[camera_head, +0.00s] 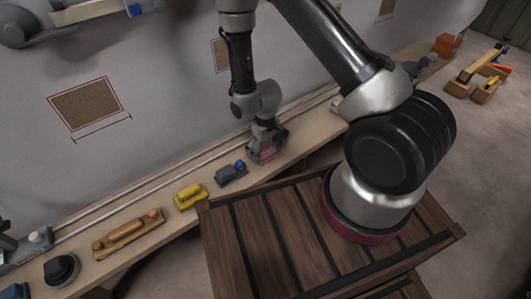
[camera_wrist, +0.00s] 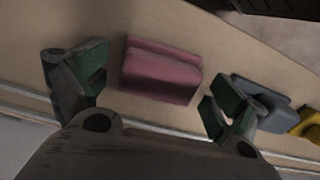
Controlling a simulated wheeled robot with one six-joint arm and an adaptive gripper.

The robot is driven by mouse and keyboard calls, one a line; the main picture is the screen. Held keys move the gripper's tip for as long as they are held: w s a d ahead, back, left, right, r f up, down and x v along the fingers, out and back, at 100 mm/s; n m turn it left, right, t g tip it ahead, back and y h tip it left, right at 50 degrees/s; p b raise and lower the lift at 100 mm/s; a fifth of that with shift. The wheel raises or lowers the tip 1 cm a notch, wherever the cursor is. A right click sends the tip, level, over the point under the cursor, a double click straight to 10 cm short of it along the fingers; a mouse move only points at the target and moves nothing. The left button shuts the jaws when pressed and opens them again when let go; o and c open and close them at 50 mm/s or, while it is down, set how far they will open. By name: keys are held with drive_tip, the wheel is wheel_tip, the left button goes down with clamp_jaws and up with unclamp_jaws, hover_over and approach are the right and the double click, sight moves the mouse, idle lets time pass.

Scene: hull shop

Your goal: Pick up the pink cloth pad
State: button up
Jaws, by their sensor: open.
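The pink cloth pad (camera_head: 266,154) lies on the long wooden shelf, below my gripper in the head view. In the wrist view the pink pad (camera_wrist: 160,72) is a block with a stepped top, lying between and slightly beyond my open fingers. My gripper (camera_wrist: 155,88) is open, with one green-padded finger on each side of the pad and a gap to each. In the head view my gripper (camera_head: 267,141) points down at the pad and partly hides it. I cannot tell its exact height above the shelf.
A blue-grey tool (camera_head: 231,173) lies close beside the pad, with a yellow brush-like block (camera_head: 190,195) beyond it. A wooden plane (camera_head: 129,232) and a dark round tool (camera_head: 61,270) sit farther left on the shelf (camera_head: 163,233). A wall stands behind.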

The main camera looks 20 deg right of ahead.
sight(265, 148)
drive_tip(key=c, duration=1.1)
wheel_tip(265, 148, up, 10)
drive_tip(key=shift+r, duration=0.1)
